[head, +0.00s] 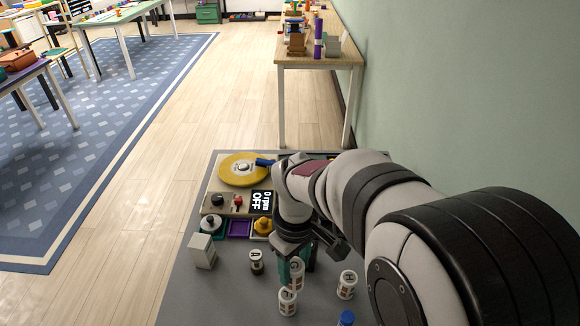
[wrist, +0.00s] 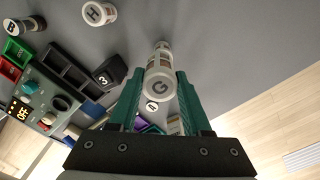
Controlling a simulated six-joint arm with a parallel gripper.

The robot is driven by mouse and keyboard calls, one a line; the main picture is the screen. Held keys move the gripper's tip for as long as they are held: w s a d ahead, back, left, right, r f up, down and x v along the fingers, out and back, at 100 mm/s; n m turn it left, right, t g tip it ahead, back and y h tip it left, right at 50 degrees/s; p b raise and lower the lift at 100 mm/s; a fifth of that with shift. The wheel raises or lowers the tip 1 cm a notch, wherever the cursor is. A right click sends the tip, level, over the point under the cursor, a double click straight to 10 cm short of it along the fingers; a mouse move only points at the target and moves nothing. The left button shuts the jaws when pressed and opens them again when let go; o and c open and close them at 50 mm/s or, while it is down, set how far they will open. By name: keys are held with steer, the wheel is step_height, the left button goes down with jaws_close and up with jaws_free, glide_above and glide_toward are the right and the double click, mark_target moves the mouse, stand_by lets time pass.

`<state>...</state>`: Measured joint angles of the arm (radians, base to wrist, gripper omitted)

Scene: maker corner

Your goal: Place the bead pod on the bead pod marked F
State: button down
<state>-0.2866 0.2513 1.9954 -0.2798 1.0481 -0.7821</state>
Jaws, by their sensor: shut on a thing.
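My gripper (head: 297,265) has teal fingers that point down. In the wrist view my gripper (wrist: 160,95) is shut on a white bead pod marked G (wrist: 159,86). The held pod (head: 297,271) also shows between the fingers in the head view. Its lower end (wrist: 162,48) is narrow in the wrist view; I cannot tell whether it touches anything below. Another white pod (head: 287,301) stands just in front of it in the head view; its mark is too small to read surely. A pod marked H (wrist: 99,13) stands apart. I cannot make out an F surely.
In the head view, a white pod (head: 347,285) stands at right, a dark-bodied pod (head: 256,262) at left and a blue-capped thing (head: 346,319) at the front edge. A pale block (head: 202,251), a control panel (head: 229,203) and a yellow disc (head: 243,168) lie left and behind.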

steer(key=f, duration=0.2)
steer(key=a+f, duration=0.1)
steer(key=f, duration=0.1)
steer(key=shift+w+a, duration=0.1)
steer(key=shift+a, duration=0.05)
steer(key=shift+f, duration=0.4)
steer(key=shift+f, duration=0.15)
steer(key=shift+c, duration=1.8)
jaws_free()
